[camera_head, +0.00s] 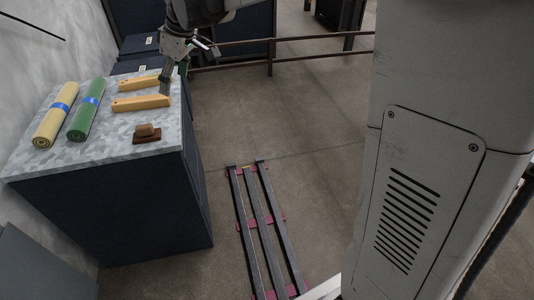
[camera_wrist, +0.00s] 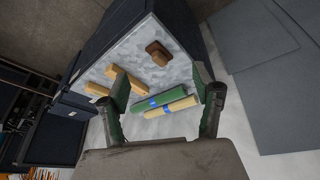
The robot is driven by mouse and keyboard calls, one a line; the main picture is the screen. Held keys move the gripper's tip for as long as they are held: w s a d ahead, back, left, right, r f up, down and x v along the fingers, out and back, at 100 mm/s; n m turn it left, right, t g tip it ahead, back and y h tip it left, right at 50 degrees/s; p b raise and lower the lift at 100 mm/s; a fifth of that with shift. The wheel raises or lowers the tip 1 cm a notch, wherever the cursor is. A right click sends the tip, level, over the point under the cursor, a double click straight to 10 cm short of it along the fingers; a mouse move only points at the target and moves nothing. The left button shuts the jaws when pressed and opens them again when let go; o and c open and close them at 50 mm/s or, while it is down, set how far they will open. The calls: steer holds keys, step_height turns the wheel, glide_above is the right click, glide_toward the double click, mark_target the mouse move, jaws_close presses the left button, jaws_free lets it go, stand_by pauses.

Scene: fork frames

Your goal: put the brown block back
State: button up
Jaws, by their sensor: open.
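The brown block (camera_head: 147,130) sits on a darker brown base on the grey-patterned top of the cabinet (camera_head: 105,152), near its front right. The brown block also shows in the wrist view (camera_wrist: 158,52), at the top centre, beyond my fingers. My gripper (camera_head: 187,62) is at the far right corner of the cabinet top, apart from the block. In the wrist view my gripper (camera_wrist: 165,88) is open, with its two fingers wide apart and no object held between them.
Two orange-yellow wooden pieces (camera_head: 140,102) lie behind the block, close to my gripper. A green roll (camera_head: 87,110) and a yellow roll (camera_head: 56,115), each with a blue band, lie on the left. Dark rails (camera_head: 258,215) lie on the floor to the right.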

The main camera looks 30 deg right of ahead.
steer(key=s+d+r+m+t+h, duration=0.1)
steer(key=s+d+m, duration=0.2)
steer(key=s, duration=0.6)
steer(key=s+d+r+m+t, duration=0.15)
steer(key=s+d, duration=0.25)
steer(key=s, duration=0.5)
steer(key=s+d+f+m+h, duration=0.1)
steer(key=s+d+f+m, duration=0.1)
steer(key=s, duration=0.4)
steer(key=s+d+f+m+t, duration=0.1)
steer(key=s+d+f+m, duration=0.1)
steer(key=s+f, duration=0.3)
steer(key=s+m, duration=0.1)
steer(key=s, duration=0.1)
steer(key=shift+s+f+h, duration=0.2)
steer(key=shift+s+h, duration=0.1)
steer(key=shift+h, duration=0.1)
